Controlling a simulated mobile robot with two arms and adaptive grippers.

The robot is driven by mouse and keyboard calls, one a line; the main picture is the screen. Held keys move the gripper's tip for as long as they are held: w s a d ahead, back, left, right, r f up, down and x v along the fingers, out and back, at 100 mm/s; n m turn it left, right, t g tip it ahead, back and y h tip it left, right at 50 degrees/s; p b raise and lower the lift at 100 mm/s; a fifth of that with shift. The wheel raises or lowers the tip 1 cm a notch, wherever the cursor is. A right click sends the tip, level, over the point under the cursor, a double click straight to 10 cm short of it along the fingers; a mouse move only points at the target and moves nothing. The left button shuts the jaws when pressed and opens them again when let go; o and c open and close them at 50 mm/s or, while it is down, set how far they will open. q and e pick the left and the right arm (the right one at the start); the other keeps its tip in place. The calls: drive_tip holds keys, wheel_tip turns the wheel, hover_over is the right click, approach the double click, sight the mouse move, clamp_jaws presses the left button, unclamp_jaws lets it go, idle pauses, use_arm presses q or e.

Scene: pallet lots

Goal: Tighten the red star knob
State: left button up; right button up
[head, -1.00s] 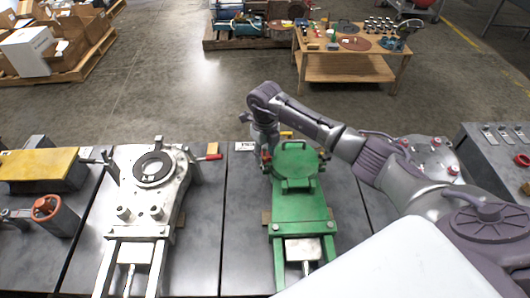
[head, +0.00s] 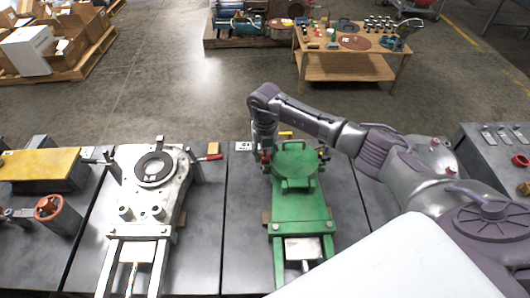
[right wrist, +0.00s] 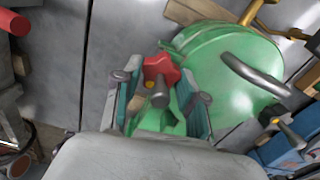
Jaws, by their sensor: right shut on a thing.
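The red star knob (right wrist: 160,70) shows between the two fingers of my right gripper (right wrist: 161,98) in the right wrist view. A grey metal stem end stands in front of it. The fingers are closed in on the knob from both sides. The knob sits at the left side of the green fixture (right wrist: 236,75). In the head view my right gripper (head: 265,157) points down at the upper left of the green fixture (head: 298,209), largely hiding the knob. My left gripper is not in view.
A silver fixture (head: 150,208) with a red-tipped handle (head: 213,157) stands to the left. A grey control box (head: 490,150) is at the right.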

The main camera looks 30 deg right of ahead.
idle(0.3)
drive_tip(key=o, duration=1.2)
drive_tip(key=shift+c, duration=0.2)
wheel_tip(320, 180, up, 12)
drive_tip(key=shift+r, duration=0.1)
